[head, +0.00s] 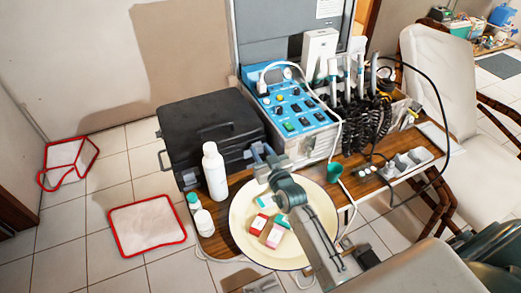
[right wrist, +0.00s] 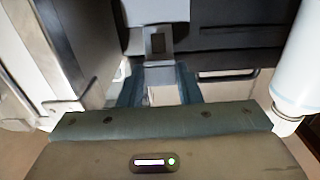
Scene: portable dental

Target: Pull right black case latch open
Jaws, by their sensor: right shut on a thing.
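The black case (head: 205,122) stands closed on the wooden table, left of the blue control unit. My right gripper (head: 263,153) is at the right end of the case's front. In the right wrist view its two fingers (right wrist: 157,85) are shut on the right latch (right wrist: 158,42), a grey plate with a dark slot on the case front. In the head view the gripper hides most of this latch. My left gripper is not in view.
A white bottle (head: 214,172) stands close left of my right gripper; it also shows in the right wrist view (right wrist: 304,65). A round cream tray (head: 243,232) with small boxes lies below my right arm. The blue control unit (head: 290,108) stands just right of the case.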

